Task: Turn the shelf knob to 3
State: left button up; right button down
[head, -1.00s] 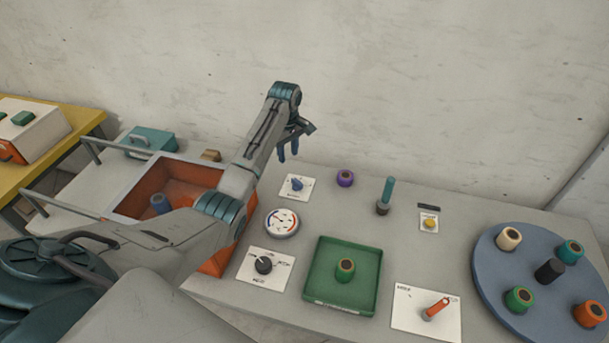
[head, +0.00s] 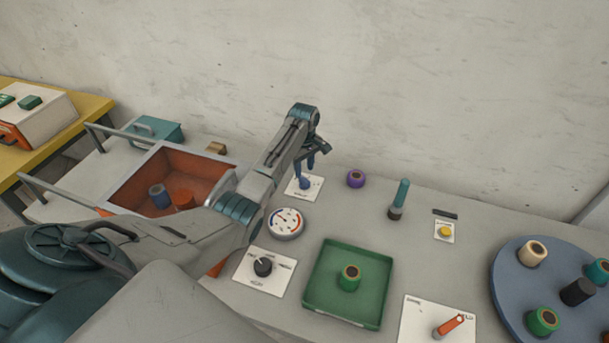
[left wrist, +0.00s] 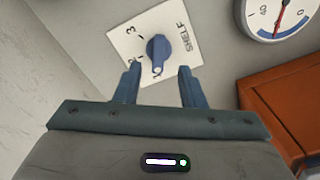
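The shelf knob (left wrist: 158,48) is a blue knob on a white plate (left wrist: 182,18) marked SHELF with numbers around it. In the left wrist view its pointer end is near the 1 mark, toward the gripper, and the digits 2 and 3 show at the plate's left. In the head view the knob (head: 304,183) sits at the back of the table, partly behind my gripper. My left gripper (left wrist: 158,85) is open, its two blue fingers apart on either side of the knob's line and seemingly short of it. It hangs above the knob in the head view (head: 311,164). My right gripper is not in view.
A dial gauge (head: 286,222) and a black knob plate (head: 279,275) stand nearer. A purple spool (head: 356,179) and a teal-handled lever (head: 400,195) are to the right. An orange-lined bin (head: 135,190) is left, a green tray (head: 320,302) in front.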

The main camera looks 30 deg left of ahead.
aim_at(304, 179)
pick_arm(q)
jog(key=shift+f, duration=2.35)
jog(key=shift+w, duration=0.1)
jog(key=shift+c, duration=0.3)
grip_shut()
